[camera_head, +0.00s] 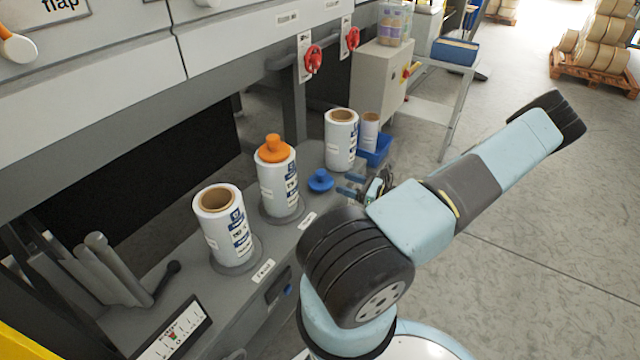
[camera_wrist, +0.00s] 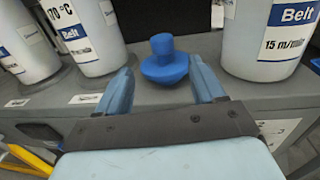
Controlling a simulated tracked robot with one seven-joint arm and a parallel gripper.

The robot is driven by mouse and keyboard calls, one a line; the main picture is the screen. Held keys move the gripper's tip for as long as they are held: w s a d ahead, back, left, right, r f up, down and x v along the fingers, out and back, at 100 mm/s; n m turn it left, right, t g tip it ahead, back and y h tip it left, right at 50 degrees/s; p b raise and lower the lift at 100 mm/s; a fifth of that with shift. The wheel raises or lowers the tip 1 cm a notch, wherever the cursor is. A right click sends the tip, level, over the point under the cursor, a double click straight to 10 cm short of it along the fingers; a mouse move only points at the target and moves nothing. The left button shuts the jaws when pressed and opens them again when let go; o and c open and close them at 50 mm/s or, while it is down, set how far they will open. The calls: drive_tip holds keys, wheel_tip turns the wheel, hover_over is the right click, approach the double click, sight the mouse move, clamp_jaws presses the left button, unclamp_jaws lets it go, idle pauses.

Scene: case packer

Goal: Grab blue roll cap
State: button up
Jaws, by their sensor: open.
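The blue roll cap (camera_head: 320,181) lies on the grey machine ledge between the middle roll and the far roll. It has a wide round base with a knob on top. In the wrist view the blue cap (camera_wrist: 165,62) stands knob up, just ahead of and between my fingertips. My gripper (camera_wrist: 166,88) is open, with one blue finger to each side of the cap. In the head view my gripper (camera_head: 357,186) is at the right of the cap, partly hidden by my arm.
A white roll with an orange cap (camera_head: 278,185) stands left of the blue cap. Uncapped white rolls stand nearer (camera_head: 224,232) and farther (camera_head: 341,142). A blue bin (camera_head: 376,152) holds a smaller roll. In the wrist view, large rolls flank the cap (camera_wrist: 265,45).

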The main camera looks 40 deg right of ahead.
sight(321, 174)
drive_tip(key=x, duration=1)
drive_tip(key=shift+w+f, duration=0.1)
drive_tip(key=shift+w, duration=0.2)
drive_tip(key=c, duration=1.1)
drive_tip(key=shift+c, duration=0.2)
